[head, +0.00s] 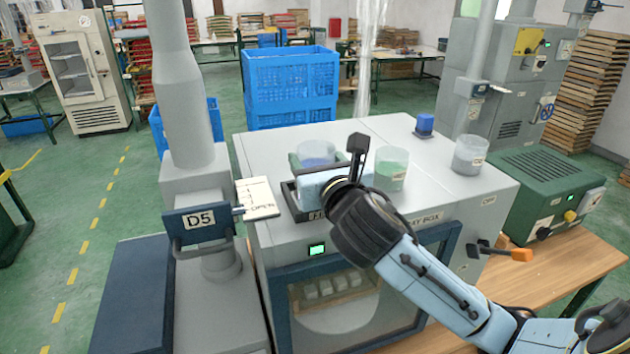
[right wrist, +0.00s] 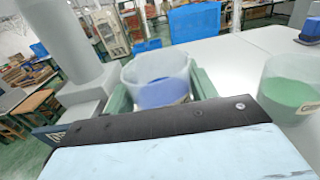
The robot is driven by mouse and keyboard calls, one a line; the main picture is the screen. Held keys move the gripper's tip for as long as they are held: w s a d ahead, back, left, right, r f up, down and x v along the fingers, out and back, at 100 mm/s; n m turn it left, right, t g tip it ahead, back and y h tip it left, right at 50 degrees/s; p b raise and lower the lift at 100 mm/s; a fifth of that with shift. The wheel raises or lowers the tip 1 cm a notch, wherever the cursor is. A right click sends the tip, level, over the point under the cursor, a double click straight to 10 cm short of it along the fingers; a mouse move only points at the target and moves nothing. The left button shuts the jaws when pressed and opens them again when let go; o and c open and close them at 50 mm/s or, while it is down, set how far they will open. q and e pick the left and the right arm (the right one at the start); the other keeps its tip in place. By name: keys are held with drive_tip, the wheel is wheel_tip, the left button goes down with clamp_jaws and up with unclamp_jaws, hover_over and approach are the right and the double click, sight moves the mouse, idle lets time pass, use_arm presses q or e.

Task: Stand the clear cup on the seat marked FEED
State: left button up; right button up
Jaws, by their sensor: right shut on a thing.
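A clear cup (head: 316,148) with blue contents is between the grey-green fingers of my right gripper (head: 314,163), which is shut on it. The right wrist view shows this cup (right wrist: 160,84) upright, or nearly so, in the gripper (right wrist: 162,98). A dark square seat (head: 291,200) lies on the machine top under the gripper. Its front label begins with F; my arm hides the rest. The gripper hides most of the seat, so I cannot tell whether the cup touches it. My left gripper is not in view.
A cup with green contents (head: 392,171) stands close right of my gripper. A cup with grey contents (head: 470,157) and a blue block (head: 425,124) stand farther right on the machine top (head: 440,185). A D5 lever (head: 200,221) and an OPEN plate (head: 258,197) are at left.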

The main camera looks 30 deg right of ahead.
wheel_tip(320, 180, down, 4)
drive_tip(key=shift+w+r, duration=0.15)
drive_tip(key=shift+r, duration=0.05)
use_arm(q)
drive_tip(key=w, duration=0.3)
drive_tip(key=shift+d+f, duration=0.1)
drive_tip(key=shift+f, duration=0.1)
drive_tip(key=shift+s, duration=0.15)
use_arm(e)
drive_tip(key=shift+f, duration=0.1)
drive_tip(key=o, duration=0.6)
drive_tip(key=shift+f, duration=0.1)
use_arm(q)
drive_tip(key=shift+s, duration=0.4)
use_arm(e)
drive_tip(key=o, duration=0.5)
drive_tip(key=shift+c, duration=0.2)
